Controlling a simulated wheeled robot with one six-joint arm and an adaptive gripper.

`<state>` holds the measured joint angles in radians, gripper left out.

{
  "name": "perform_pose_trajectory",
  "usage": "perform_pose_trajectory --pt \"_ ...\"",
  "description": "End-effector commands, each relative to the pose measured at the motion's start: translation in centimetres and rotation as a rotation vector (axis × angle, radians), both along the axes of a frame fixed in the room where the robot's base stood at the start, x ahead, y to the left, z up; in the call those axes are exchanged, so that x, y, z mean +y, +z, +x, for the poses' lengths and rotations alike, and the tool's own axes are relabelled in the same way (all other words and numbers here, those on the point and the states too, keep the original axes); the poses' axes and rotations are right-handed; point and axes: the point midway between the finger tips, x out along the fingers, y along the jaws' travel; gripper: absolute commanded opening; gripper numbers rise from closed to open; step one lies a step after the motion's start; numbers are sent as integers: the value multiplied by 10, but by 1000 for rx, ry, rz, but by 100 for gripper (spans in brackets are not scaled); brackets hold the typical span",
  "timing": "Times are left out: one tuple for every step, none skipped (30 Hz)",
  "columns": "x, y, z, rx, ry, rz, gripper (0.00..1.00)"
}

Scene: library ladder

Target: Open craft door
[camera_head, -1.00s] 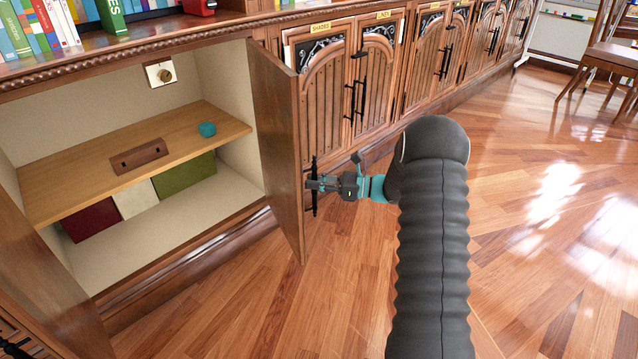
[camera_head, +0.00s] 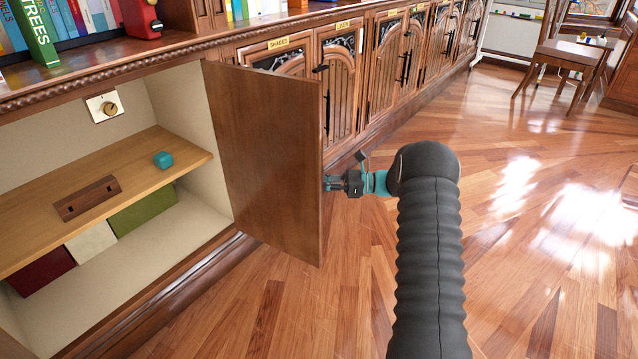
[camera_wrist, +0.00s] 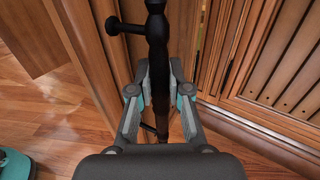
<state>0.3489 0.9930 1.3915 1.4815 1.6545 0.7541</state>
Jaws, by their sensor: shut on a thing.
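The cabinet door (camera_head: 268,160) stands swung wide open on the right side of the open cabinet, with its plain inner face toward the head camera. My gripper (camera_head: 330,184) is at the door's free edge, on its far, outer face. In the wrist view my gripper (camera_wrist: 160,100) is shut around the dark vertical handle bar (camera_wrist: 157,60) of the door. The door's outer face (camera_wrist: 90,35) shows to the left of the bar. The door hides most of the handle and my fingertips in the head view. No label for this door is visible.
Below are red, white and green boxes (camera_head: 143,212). Closed doors labelled SHADES (camera_head: 278,44) and LINEN (camera_head: 342,25) stand behind. The floor (camera_head: 520,230) to the right is clear.

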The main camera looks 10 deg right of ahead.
Motion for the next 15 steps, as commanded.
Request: perform_pose_trajectory --pt "3 1 1 -2 1 0 0" --pt "2 1 1 -2 1 0 0" --pt "2 1 1 -2 1 0 0" --pt "2 1 1 -2 1 0 0" --pt "2 1 1 -2 1 0 0" --pt "2 1 1 -2 0 0 0" --pt "2 1 1 -2 0 0 0" --pt "2 1 1 -2 0 0 0" --pt "2 1 1 -2 0 1 24" --pt "2 1 1 -2 0 1 32" --pt "1 1 1 -2 -1 1 40" --pt "0 1 1 -2 -2 1 43" --pt "-1 1 1 -2 -3 1 43" --pt "-2 1 1 -2 -4 0 43" --pt "-3 1 1 -2 -6 0 43"
